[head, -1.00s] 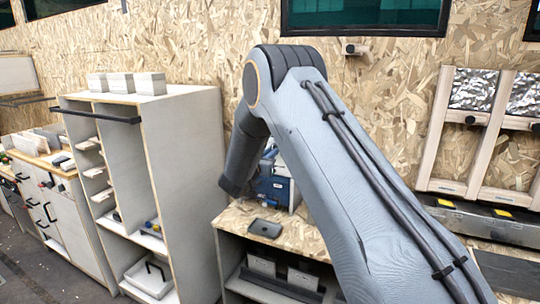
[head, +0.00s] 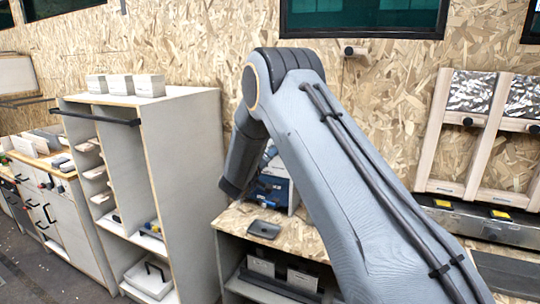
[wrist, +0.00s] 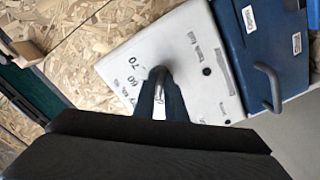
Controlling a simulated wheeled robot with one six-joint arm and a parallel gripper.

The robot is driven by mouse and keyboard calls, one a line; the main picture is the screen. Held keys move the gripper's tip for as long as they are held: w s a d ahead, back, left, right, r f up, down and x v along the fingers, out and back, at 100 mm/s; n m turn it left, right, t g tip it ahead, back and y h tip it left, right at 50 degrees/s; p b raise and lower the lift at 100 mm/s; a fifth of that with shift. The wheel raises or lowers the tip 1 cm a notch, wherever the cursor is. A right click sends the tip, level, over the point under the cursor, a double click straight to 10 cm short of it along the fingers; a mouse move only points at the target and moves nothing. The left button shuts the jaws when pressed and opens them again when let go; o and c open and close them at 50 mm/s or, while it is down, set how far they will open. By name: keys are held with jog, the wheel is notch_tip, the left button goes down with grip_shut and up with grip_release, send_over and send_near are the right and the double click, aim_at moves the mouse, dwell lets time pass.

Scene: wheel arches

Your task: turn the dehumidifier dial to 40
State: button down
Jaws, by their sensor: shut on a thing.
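The dehumidifier (head: 275,190) is a blue unit on the wooden counter, half hidden behind my arm in the head view. In the wrist view its white front panel (wrist: 205,60) shows printed dial numbers, with 70 and 60 legible and others too small or covered. My gripper is hidden in the head view.
A blue side with a grey handle (wrist: 267,88) lies right of the panel. A small dark tray (head: 264,229) lies on the counter (head: 235,217) in front of the dehumidifier. A tall shelf unit (head: 185,140) stands at left. A chipboard wall (head: 205,45) is behind.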

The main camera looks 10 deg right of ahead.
jog(key=shift+n, duration=0.9)
jog(key=c, duration=1.8)
grip_release()
jog(key=b+v, duration=0.2)
jog(key=v, duration=0.5)
jog(key=shift+s+a, duration=0.25)
jog(key=shift+s, duration=0.05)
